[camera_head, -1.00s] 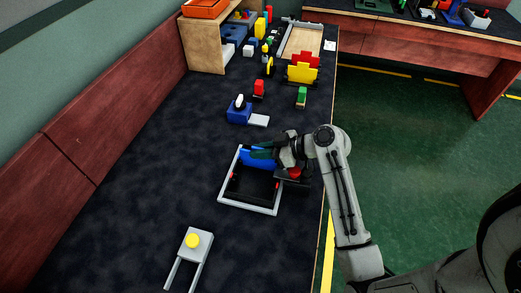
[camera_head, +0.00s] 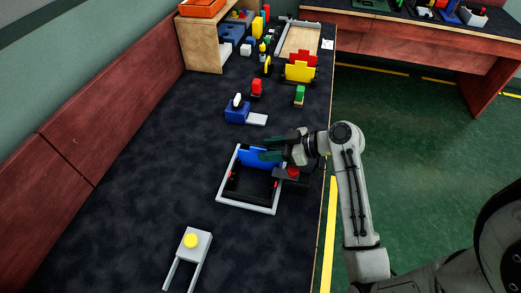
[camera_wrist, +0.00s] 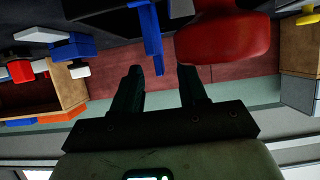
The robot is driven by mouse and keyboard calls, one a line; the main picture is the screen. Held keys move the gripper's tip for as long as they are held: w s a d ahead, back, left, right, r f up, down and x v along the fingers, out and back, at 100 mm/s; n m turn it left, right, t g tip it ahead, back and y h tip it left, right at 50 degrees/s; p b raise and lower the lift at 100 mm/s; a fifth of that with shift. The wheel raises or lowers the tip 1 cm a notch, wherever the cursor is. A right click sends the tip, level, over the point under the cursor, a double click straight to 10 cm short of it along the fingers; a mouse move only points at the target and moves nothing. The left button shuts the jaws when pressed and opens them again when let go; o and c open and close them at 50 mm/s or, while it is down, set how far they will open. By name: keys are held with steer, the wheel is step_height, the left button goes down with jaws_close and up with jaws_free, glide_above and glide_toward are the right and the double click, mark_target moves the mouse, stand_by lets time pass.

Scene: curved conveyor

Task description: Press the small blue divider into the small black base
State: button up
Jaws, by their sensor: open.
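The blue divider (camera_head: 259,157) stands upright at the far side of a light grey square frame (camera_head: 247,208) in the head view. Dark parts with small red spots (camera_head: 233,181) line the inside of this frame; I cannot tell for sure which is the small black base. My gripper (camera_head: 269,149) is open at the divider's top right and partly covers it. In the wrist view my two dark fingers (camera_wrist: 161,71) are spread and empty, with a blue edge-on plate (camera_wrist: 151,38) just beyond the gap between them. How deep the divider sits is hidden.
A red rounded part (camera_wrist: 222,38) is close to my fingers in the wrist view. A blue block with a white piece (camera_head: 237,112) stands beyond the frame. A grey stand with a yellow button (camera_head: 190,241) is nearer. The table left of the frame is clear.

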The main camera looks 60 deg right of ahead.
steer(key=v, duration=0.7)
stand_by(0.5)
